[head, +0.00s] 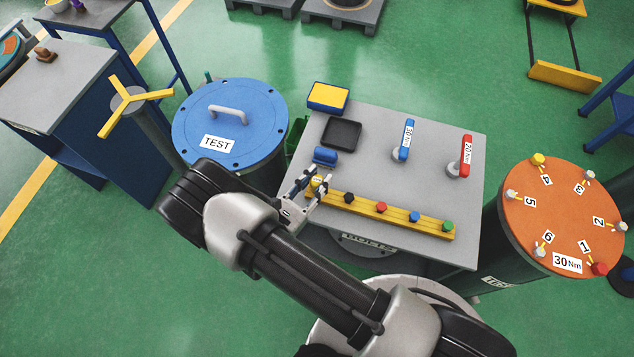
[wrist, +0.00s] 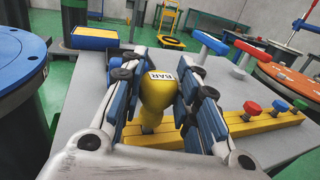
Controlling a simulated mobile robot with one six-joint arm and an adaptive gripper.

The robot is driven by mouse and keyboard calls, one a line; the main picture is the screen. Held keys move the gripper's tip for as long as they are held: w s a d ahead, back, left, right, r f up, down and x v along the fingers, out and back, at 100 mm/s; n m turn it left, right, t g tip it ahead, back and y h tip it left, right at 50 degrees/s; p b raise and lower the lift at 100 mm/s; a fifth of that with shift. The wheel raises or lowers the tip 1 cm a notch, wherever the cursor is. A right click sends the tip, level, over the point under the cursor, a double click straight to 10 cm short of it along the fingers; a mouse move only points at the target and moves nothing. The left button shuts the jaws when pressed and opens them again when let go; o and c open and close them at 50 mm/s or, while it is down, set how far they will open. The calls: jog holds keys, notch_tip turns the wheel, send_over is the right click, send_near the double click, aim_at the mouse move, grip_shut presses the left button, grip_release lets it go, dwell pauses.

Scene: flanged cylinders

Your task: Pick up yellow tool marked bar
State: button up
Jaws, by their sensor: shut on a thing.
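The yellow tool marked BAR (wrist: 158,92) stands upright between the fingers in the wrist view, with its white label facing up. It also shows as a small yellow piece in the head view (head: 316,183). My gripper (wrist: 157,95) is shut on it, with a blue-padded finger on each side. In the head view my gripper (head: 308,186) is at the left end of the yellow rack (head: 400,216) on the grey table. The lower end of the tool meets the yellow rack; whether it is seated there I cannot tell.
Black, red, blue and green knobs stand along the rack. A blue cylinder (head: 326,156), black tray (head: 341,133) and yellow-blue box (head: 328,97) lie behind. Blue (head: 405,140) and red (head: 465,155) torque tools stand farther right. A blue-lidded drum (head: 245,105) and orange disc (head: 560,210) flank the table.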

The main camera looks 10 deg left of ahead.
jog(key=shift+c, duration=0.6)
notch_tip(320, 180, up, 20)
jog(key=p, duration=0.5)
